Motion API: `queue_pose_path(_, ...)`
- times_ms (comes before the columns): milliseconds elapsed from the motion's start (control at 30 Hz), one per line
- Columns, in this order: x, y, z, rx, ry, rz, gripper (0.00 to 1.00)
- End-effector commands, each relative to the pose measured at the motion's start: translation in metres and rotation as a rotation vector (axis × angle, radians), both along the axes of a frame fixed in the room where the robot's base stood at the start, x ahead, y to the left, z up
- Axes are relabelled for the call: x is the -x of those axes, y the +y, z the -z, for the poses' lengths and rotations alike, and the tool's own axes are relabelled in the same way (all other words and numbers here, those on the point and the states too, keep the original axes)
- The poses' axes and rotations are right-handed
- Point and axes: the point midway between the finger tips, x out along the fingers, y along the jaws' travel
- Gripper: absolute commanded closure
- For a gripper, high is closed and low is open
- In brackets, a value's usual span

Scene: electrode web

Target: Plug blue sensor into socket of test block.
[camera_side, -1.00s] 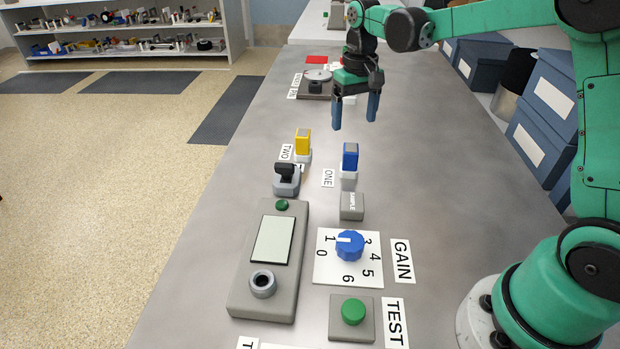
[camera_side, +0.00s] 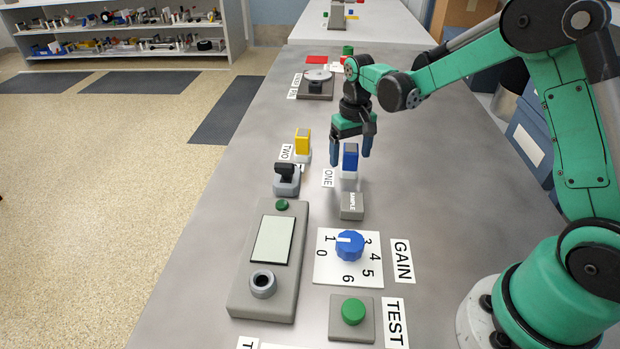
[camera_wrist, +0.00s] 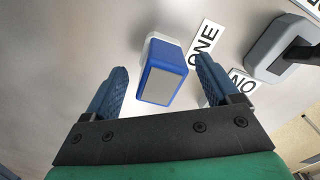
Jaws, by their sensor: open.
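The blue sensor (camera_side: 350,157) stands upright in a white holder (camera_side: 349,175) beside the ONE label. In the wrist view the blue sensor (camera_wrist: 162,76) lies ahead of and between the open fingers. My gripper (camera_side: 350,160) is open and empty, with its fingertips close to the sensor's top in the side view. In the wrist view my gripper (camera_wrist: 160,85) has one finger on each side, apart from the sensor. The test block (camera_side: 268,260) is grey, with a screen, a green button and a round dark socket (camera_side: 263,282) at its near end.
A yellow sensor (camera_side: 303,141) stands by the TWO label, near a grey piece with a black top (camera_side: 286,178). A SAMPLE block (camera_side: 352,206), a blue GAIN knob (camera_side: 350,245) and a green TEST button (camera_side: 353,311) stand nearer. A round-topped device (camera_side: 317,80) stands farther back.

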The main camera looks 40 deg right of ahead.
Motion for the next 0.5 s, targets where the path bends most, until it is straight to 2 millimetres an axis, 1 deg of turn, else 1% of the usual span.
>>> queue_pose_path(33, 0.0000, 0.0000, -0.0001, 0.000, 0.000, 0.000, 0.27)
queue_pose_path(67, 0.0000, 0.0000, -0.0001, 0.000, 0.000, 0.000, 0.35)
queue_pose_path(100, 0.0000, 0.0000, -0.0002, 0.000, 0.000, 0.000, 0.47)
queue_pose_path(167, 0.0000, 0.0000, -0.0002, 0.000, 0.000, 0.000, 0.64)
queue_pose_path(200, 0.0000, 0.0000, -0.0002, 0.000, 0.000, 0.000, 0.75)
queue_pose_path(300, -0.0001, 0.0000, -0.0003, 0.000, 0.000, 0.000, 1.00)
queue_pose_path(500, 0.0000, 0.0000, -0.0005, 0.000, 0.000, 0.000, 1.00)
